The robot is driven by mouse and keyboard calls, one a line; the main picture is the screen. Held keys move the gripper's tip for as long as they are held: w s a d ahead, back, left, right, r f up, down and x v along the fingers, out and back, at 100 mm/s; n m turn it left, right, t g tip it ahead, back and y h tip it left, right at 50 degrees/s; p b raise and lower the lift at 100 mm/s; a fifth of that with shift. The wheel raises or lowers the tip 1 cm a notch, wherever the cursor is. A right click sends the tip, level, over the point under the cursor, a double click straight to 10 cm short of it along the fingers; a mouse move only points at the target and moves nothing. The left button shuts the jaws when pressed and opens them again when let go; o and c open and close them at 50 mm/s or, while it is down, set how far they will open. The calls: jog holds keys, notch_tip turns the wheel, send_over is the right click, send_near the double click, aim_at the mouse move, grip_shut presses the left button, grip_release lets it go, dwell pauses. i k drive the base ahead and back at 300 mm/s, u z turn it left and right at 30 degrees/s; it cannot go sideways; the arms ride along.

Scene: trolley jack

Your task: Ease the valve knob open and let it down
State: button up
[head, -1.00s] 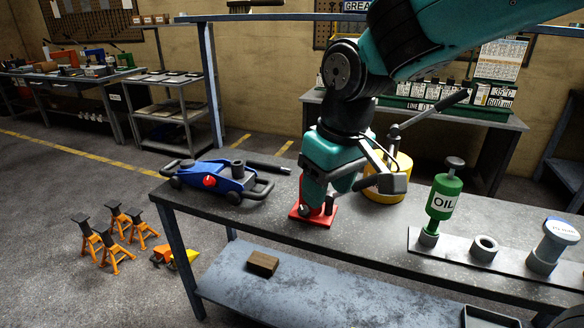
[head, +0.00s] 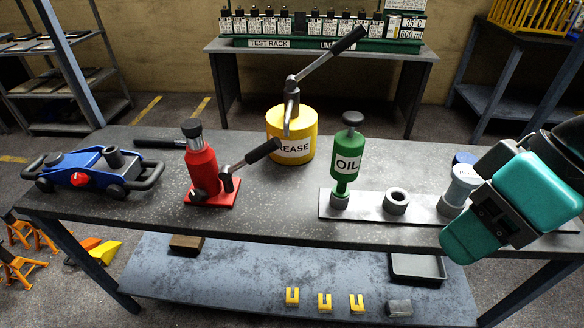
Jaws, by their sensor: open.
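The blue trolley jack (head: 100,165) stands at the left end of the dark workbench. My gripper (head: 478,207) is at the right edge, above the bench's front right part, far from the jack. It is open, with nothing seen in it; its fingertips are hard to make out.
A red bottle jack (head: 203,172) with a lever stands right of the trolley jack. A yellow grease pot (head: 291,125) and green oil can (head: 347,155) follow. A metal strip (head: 371,206) holds the can, a ring (head: 396,200) and a pale-capped container (head: 462,184). The bench's front middle is bare.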

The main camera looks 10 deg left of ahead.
aim_at(198, 195)
jog(key=z, duration=1.05)
jog(key=k, duration=1.05)
jog(key=u, duration=1.65)
jog(key=i, duration=0.5)
jog(key=u, duration=0.05)
